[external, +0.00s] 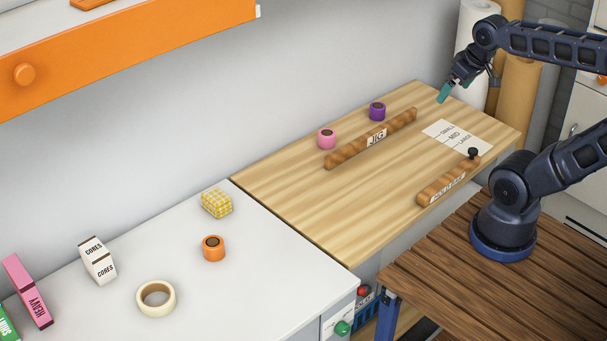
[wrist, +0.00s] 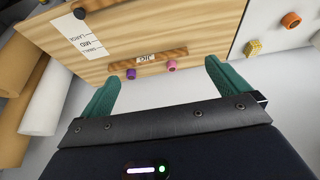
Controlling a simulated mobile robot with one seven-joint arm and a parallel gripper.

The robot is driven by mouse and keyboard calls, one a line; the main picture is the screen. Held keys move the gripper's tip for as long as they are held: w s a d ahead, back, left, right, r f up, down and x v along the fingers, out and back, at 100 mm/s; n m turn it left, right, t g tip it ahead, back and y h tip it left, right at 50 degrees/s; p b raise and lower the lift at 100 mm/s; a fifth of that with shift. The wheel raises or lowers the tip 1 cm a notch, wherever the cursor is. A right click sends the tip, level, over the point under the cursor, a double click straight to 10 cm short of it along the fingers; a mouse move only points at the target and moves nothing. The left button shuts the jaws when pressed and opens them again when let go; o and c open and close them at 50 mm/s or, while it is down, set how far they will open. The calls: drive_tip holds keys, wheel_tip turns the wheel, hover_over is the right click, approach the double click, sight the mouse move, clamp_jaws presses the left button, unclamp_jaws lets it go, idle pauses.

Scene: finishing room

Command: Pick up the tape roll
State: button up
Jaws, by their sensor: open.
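The tape roll (external: 168,300), a wide cream ring with an open centre, lies flat on the white counter at the lower left of the external view. I cannot make it out for sure in the wrist view. My gripper (external: 443,92) is raised over the far right end of the wooden worktop, far from the tape roll. In the wrist view my gripper (wrist: 162,72) shows two teal fingers spread apart with nothing between them.
An orange roll (external: 213,254), a yellow checked block (external: 217,204) and a white CORES box (external: 98,262) stand near the tape roll. Pink (external: 327,143) and purple (external: 377,112) rolls stand behind the JIG bar (external: 345,152). The counter's front right is clear.

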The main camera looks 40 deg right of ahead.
drive_tip(key=w+a+r+m+g+y, duration=0.1)
drive_tip(key=w+a+r+m, duration=0.15)
drive_tip(key=w+a, duration=0.6)
drive_tip(key=w+a+r+m+y, duration=0.15)
drive_tip(key=w+a+r, duration=0.3)
drive_tip(key=w, duration=0.75)
drive_tip(key=w+a+f+m+g, duration=0.1)
drive_tip(key=w+a+f+m, duration=0.1)
drive_tip(key=w+a, duration=0.35)
drive_tip(key=w+a+f+m, duration=0.1)
drive_tip(key=w+a, duration=0.2)
drive_tip(key=a, duration=0.6)
drive_tip(key=w+a+f+m+g, duration=0.1)
drive_tip(key=w+a+f+m, duration=0.1)
drive_tip(key=w+a, duration=0.35)
drive_tip(key=m+g+h, duration=0.1)
drive_tip(key=m+g, duration=0.1)
drive_tip(key=m, duration=0.5)
hover_over(161, 295)
drive_tip(key=d, duration=0.1)
wheel_tip(161, 295, down, 31)
drive_tip(key=f, duration=1)
drive_tip(key=shift+a, duration=0.4)
